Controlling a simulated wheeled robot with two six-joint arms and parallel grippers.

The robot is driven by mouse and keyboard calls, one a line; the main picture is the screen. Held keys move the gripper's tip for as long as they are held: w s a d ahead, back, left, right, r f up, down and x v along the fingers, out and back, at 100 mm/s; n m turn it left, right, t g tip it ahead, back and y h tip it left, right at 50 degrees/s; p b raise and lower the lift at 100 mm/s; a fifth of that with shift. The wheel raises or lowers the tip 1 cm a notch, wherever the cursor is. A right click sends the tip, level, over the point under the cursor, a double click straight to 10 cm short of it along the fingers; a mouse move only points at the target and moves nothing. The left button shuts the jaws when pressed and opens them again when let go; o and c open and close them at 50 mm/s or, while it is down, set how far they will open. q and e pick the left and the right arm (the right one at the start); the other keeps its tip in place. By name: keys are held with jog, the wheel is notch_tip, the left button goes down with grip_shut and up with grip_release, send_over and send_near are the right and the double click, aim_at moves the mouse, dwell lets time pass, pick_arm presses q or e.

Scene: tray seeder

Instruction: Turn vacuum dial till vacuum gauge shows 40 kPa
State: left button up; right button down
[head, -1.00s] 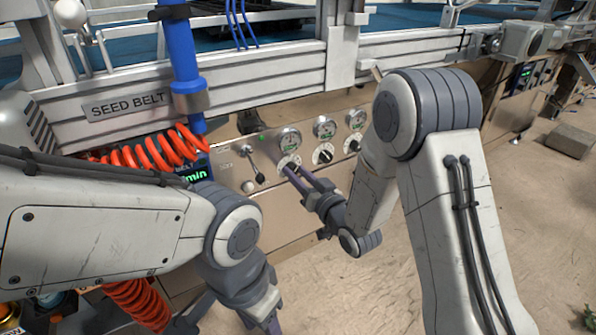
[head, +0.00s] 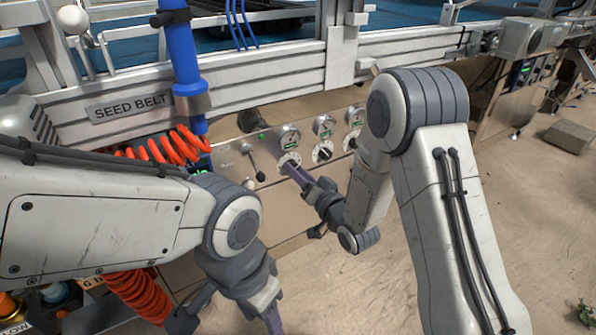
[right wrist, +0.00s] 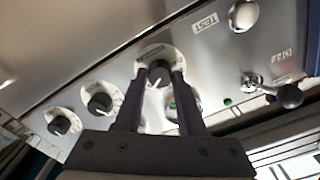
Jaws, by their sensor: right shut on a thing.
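The dial in my right gripper is the left one of three black dials on the grey panel, with its white scale ring (head: 285,158) partly covered in the head view. My right gripper (head: 291,168) is at its front. In the right wrist view the fingers (right wrist: 160,80) are shut on both sides of the black dial knob (right wrist: 158,74). Above this dial is a round gauge (head: 289,136) with a small green display, too small to read. The dial labels are not legible. My left gripper (head: 272,318) is cut off at the bottom edge, its jaws unclear.
Two more dials (head: 322,153) with gauges (head: 323,125) are to the right. A lever switch (head: 256,166) is close by on the left. An orange coiled hose (head: 165,147) and a blue pipe (head: 181,55) are farther left.

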jog(key=shift+f, duration=0.1)
jog(key=c, duration=0.5)
grip_release()
jog(key=p+v, duration=0.8)
jog(key=v, duration=0.2)
jog(key=shift+s+d, duration=0.15)
